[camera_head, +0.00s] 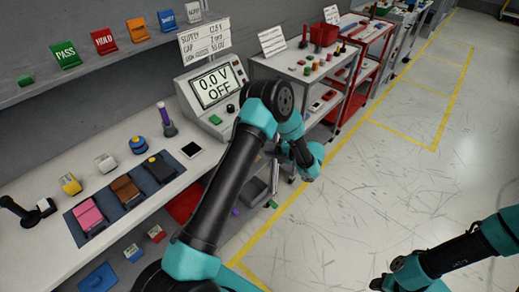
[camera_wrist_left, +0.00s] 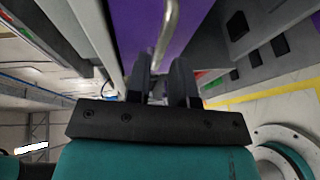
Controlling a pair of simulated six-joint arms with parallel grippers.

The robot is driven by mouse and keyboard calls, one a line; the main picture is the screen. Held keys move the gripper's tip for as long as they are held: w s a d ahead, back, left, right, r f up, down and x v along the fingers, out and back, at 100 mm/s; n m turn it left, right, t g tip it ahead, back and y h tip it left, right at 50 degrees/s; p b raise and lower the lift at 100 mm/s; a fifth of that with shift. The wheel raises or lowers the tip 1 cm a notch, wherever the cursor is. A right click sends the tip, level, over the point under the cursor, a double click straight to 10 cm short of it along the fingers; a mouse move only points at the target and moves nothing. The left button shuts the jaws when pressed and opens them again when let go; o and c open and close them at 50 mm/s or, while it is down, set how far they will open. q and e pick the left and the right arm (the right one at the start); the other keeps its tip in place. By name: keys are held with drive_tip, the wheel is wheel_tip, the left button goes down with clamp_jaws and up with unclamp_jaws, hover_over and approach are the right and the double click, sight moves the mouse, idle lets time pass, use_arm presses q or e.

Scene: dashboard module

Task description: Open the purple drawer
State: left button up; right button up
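The purple drawer (camera_wrist_left: 200,18) fills the top middle of the left wrist view. A pale metal bar handle (camera_wrist_left: 166,32) runs along its front. My left gripper (camera_wrist_left: 162,78) points at the drawer front. Its two dark fingers are apart, and the near end of the handle lines up with the gap between them. I cannot tell whether they touch it. In the head view my left arm reaches to the bench's front side, and the drawer front is not clearly visible there. My right gripper (camera_head: 378,284) is low at the right, over the floor, and its fingers are too small to judge.
The bench (camera_head: 40,258) holds a power supply (camera_head: 212,92), a dark mat with pink, brown and black blocks, and small parts. A grey shelf cart (camera_head: 290,66) and a red cart (camera_head: 372,35) stand beyond. The floor at the right is clear, with yellow lines.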

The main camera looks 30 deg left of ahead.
use_arm(q)
drive_tip(key=shift+x, duration=2.25)
clamp_jaws()
